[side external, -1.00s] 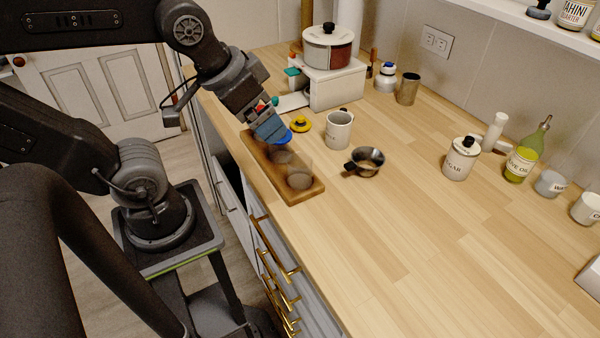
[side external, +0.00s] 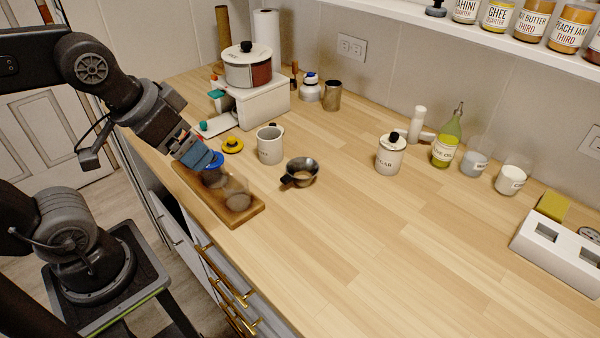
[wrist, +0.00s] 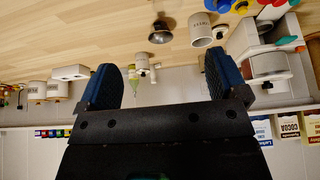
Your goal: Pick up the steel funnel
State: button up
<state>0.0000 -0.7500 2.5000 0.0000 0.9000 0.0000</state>
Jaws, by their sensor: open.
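The steel funnel (side external: 300,172) sits on the wooden counter, right of a wooden board, with a dark handle on its left side. In the wrist view the funnel (wrist: 160,32) shows beyond the fingers, near the top middle. My gripper (side external: 205,160) is over the far end of the board, left of the funnel and apart from it. In the wrist view my gripper (wrist: 165,82) is open, its two blue fingers wide apart with nothing between them.
The wooden board (side external: 250,215) carries glass jars close under my gripper. The sugar canister (side external: 390,155) is farther right. The counter right and front of the funnel is clear.

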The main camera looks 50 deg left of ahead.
jog(key=c, duration=0.7)
jog(key=g, duration=0.6)
send_over(286, 177)
notch_tip(286, 177, down, 6)
jog(key=f, duration=0.8)
jog(key=shift+s+a, duration=0.25)
jog(key=shift+w+d+f, duration=0.1)
jog(key=shift+d+f, duration=0.05)
jog(key=shift+f, duration=1.15)
jog(key=shift+w+d+f, duration=0.1)
jog(key=shift+f, duration=1.15)
